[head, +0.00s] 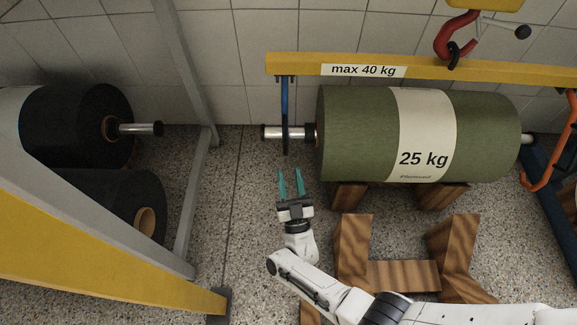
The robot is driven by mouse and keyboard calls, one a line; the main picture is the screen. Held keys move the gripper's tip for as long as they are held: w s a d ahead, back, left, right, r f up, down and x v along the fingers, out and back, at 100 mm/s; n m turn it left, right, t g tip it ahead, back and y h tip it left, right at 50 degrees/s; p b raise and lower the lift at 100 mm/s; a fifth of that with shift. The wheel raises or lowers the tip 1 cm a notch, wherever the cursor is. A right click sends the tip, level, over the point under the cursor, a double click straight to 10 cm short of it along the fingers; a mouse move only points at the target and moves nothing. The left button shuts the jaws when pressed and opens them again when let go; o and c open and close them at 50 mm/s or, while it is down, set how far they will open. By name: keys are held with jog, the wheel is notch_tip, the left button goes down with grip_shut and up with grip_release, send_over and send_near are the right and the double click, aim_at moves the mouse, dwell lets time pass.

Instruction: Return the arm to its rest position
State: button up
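My gripper (290,184) has two teal fingers, spread apart with nothing between them. It points away from me, above the speckled floor. It is to the left of the green roll (352,135), and its fingertips are a little below the blue hanging strap (285,110) in the picture. Whether it touches anything cannot be told for certain, but a gap shows. My white arm reaches in from the bottom right, over the wooden stand.
The 25 kg roll lies over wooden blocks (348,196), with a metal shaft (284,132) through it. A yellow beam (440,71) and red hook (447,38) are above. A grey and yellow rack (110,262) with black rolls (75,125) stands left. Floor (240,230) between is clear.

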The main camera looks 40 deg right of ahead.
dwell(0.6)
jog(key=w+n+g+y+p, duration=0.1)
jog(key=w+n+g+y, duration=0.4)
jog(key=y, duration=0.6)
jog(key=s+d+r+g+p, duration=0.1)
jog(key=s+r+g+p, duration=0.3)
jog(key=s, duration=0.6)
jog(key=s+d+r+g+b, duration=0.1)
jog(key=s+r+g, duration=0.1)
jog(key=s+g, duration=0.65)
jog(key=s+d+r+g+p, duration=0.2)
jog(key=s+r+g, duration=0.15)
jog(key=s, duration=0.75)
notch_tip(320, 180, up, 35)
jog(key=p, duration=3.6)
jog(key=shift+a+m+h, duration=0.15)
jog(key=shift+m+h, duration=0.15)
jog(key=shift+h, duration=0.1)
